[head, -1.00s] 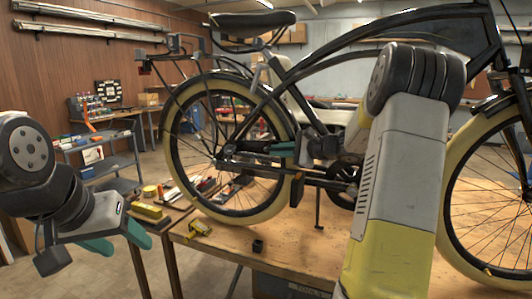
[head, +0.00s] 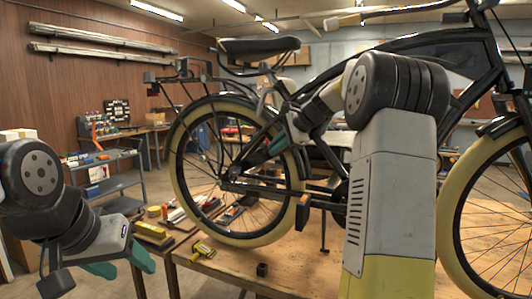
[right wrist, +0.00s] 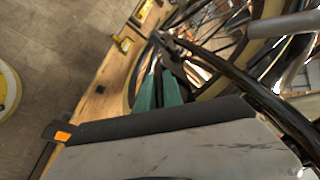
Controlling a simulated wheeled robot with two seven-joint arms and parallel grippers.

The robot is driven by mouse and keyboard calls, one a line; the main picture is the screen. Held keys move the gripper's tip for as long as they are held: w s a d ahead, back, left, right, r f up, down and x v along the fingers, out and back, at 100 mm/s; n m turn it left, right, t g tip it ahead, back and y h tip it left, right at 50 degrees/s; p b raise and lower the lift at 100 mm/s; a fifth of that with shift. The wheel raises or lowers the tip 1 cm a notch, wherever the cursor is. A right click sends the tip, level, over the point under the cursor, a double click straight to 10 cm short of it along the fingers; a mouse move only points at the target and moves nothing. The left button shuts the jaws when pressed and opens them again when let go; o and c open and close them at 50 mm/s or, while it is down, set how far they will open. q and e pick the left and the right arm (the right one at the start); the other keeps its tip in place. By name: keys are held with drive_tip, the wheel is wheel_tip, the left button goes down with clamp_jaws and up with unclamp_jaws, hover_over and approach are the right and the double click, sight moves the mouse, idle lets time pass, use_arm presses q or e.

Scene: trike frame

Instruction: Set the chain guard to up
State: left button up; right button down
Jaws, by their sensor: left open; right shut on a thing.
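The bicycle (head: 405,52) stands upright on the wooden workbench (head: 290,250), its rear wheel (head: 258,240) toward the left. My right gripper (head: 271,149) is beside the upper right part of that wheel, shut on a dark part that seems to be the chain guard. This dark part shows at its green fingers in the right wrist view (right wrist: 176,66). The guard's outline and exact tilt are hard to tell against the dark frame and spokes; my right arm hides part of the crank area. My left gripper (head: 128,270) is open and empty, left of the bench.
A yellow tool (head: 203,250) and a small black block (head: 262,269) lie near the bench's front edge. A side table with tools (head: 165,225) stands left of the bench. A shelf cart (head: 118,186) is farther back. The floor between is clear.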

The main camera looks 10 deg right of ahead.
drive_tip(key=shift+r, duration=0.15)
drive_tip(key=c, duration=1.5)
unclamp_jaws()
drive_tip(key=v, duration=0.7)
drive_tip(key=shift+s+d+r, duration=0.2)
drive_tip(key=s+a+f+n+g+h, duration=0.1)
drive_tip(key=s+a+f+n, duration=0.25)
drive_tip(key=s, duration=0.55)
drive_tip(key=s+a+f+n+g+h, duration=0.15)
drive_tip(key=s+a+n, duration=0.35)
drive_tip(key=s, duration=0.5)
drive_tip(key=s+f+n, duration=0.2)
drive_tip(key=s+f, duration=0.1)
drive_tip(key=s, duration=0.2)
drive_tip(key=s+a+f+n, duration=0.1)
drive_tip(key=s+f+n, duration=0.2)
drive_tip(key=s+f, duration=0.1)
drive_tip(key=s+a+f+n+h, duration=0.1)
drive_tip(key=s+f+n, duration=0.2)
drive_tip(key=s+f, duration=0.1)
drive_tip(key=shift+s+a+f+t, duration=0.1)
drive_tip(key=shift+s+a+t, duration=0.1)
drive_tip(key=shift+s, duration=0.2)
drive_tip(key=shift+s+a+f+t, duration=0.1)
drive_tip(key=shift+s+t, duration=0.05)
drive_tip(key=shift+s, duration=0.3)
